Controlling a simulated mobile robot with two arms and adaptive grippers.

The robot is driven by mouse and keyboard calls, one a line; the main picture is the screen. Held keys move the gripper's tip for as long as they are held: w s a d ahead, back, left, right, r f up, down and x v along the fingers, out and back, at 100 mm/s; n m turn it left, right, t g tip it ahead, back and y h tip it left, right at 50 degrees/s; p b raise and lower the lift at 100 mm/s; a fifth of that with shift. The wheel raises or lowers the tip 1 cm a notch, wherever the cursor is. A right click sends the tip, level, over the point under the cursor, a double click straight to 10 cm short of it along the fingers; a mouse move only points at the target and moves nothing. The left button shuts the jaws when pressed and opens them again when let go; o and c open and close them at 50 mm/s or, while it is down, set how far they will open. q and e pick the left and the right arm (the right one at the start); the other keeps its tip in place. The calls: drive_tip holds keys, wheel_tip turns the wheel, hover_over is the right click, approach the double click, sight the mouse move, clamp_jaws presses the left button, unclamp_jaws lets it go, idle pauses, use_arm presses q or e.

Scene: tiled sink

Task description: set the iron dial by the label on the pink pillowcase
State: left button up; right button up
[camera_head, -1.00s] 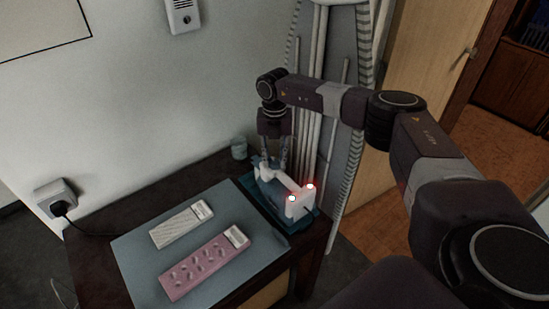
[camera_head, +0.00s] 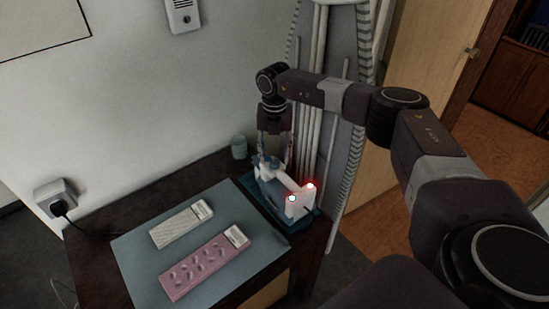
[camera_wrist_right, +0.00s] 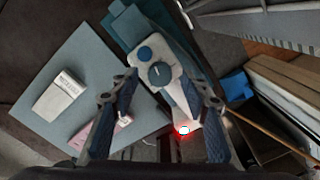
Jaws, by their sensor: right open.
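The iron (camera_head: 285,187) is white and blue with two red lights at its rear and rests on a teal tray (camera_head: 301,222). In the right wrist view, the iron's body (camera_wrist_right: 171,56) shows a round blue dial (camera_wrist_right: 160,73) with a pale pointer mark, and a smaller blue round part (camera_wrist_right: 145,53). My right gripper (camera_head: 276,158) is above the iron; in its wrist view the fingers (camera_wrist_right: 160,100) are open, on either side of the dial's line, with nothing between them. The pink pillowcase (camera_head: 204,266) lies folded on the mat with a white label (camera_head: 236,236), too small to read. My left gripper is out of view.
A white folded cloth (camera_head: 177,227) with its own label lies beside the pillowcase on a grey-blue mat (camera_head: 137,251). A small pale cup (camera_head: 239,147) stands at the back of the dark table. A wall socket with a plug (camera_head: 57,201) is at left. White pipes rise behind the iron.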

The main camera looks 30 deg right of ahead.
sight(274, 161)
wheel_tip(274, 161, up, 11)
idle(0.3)
drive_tip(key=shift+f, duration=0.15)
drive_tip(key=f+n+b, duration=0.1)
drive_tip(key=n, duration=0.3)
drive_tip(key=f+n+b, duration=0.1)
drive_tip(key=n+b, duration=0.1)
drive_tip(key=n, duration=0.1)
drive_tip(key=f+n+b, duration=0.1)
drive_tip(key=n, duration=0.3)
drive_tip(key=shift+a+f+n+b, duration=0.2)
drive_tip(key=shift+f+n+b, duration=0.1)
drive_tip(key=shift+b, duration=0.1)
drive_tip(key=n, duration=0.2)
drive_tip(key=n+b, duration=0.1)
drive_tip(key=shift+d+f+n, duration=0.15)
drive_tip(key=shift+f+n, duration=0.2)
drive_tip(key=shift+n, duration=0.05)
drive_tip(key=shift+f+p, duration=0.7)
drive_tip(key=shift+f, duration=3.15)
